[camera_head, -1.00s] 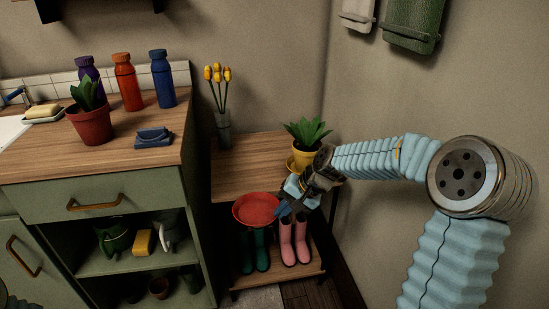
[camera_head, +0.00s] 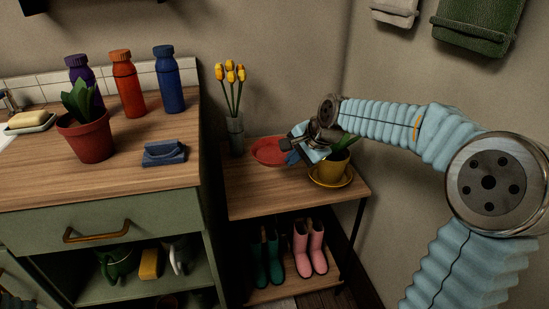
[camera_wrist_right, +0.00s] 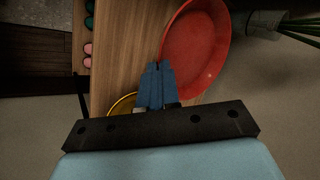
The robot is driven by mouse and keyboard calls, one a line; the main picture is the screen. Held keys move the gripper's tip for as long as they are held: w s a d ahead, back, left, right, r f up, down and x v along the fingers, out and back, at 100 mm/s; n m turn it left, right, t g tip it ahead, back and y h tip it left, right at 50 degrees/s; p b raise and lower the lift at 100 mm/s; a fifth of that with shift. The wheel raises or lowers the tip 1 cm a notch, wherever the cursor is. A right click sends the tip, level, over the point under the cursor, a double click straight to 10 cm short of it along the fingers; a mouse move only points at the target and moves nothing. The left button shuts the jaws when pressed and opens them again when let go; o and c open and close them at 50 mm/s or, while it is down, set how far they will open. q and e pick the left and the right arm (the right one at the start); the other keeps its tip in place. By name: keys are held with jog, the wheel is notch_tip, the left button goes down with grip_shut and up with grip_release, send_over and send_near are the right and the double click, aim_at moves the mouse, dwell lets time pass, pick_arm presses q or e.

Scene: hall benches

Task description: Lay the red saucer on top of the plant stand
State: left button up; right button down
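My right gripper (camera_head: 293,157) is shut on the saucer's right rim. In the right wrist view the blue fingers (camera_wrist_right: 155,85) are close together at the rim of the red saucer (camera_wrist_right: 203,45).
A vase of yellow flowers (camera_head: 236,136) stands left of the saucer. The stand's front left is clear. Green boots (camera_head: 267,262) and pink boots (camera_head: 309,249) stand below.

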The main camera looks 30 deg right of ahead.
jog(key=shift+w+a+f, duration=0.1)
jog(key=shift+w+f, duration=0.15)
jog(key=shift+f, duration=0.35)
jog(key=shift+w+f, duration=0.2)
jog(key=shift+f, duration=0.4)
notch_tip(320, 180, down, 8)
jog(key=shift+r, duration=0.25)
pick_arm(q)
jog(key=shift+w+a+f, duration=0.15)
jog(key=shift+w+f, duration=0.1)
jog(key=shift+w, duration=0.2)
jog(key=shift+f+b, duration=0.15)
jog(key=shift+b, duration=0.3)
pick_arm(e)
jog(key=c, duration=1.8)
grip_release()
jog(key=shift+f, duration=0.2)
jog(key=shift+o, duration=0.7)
jog(key=shift+r, duration=0.2)
jog(key=v, duration=1.2)
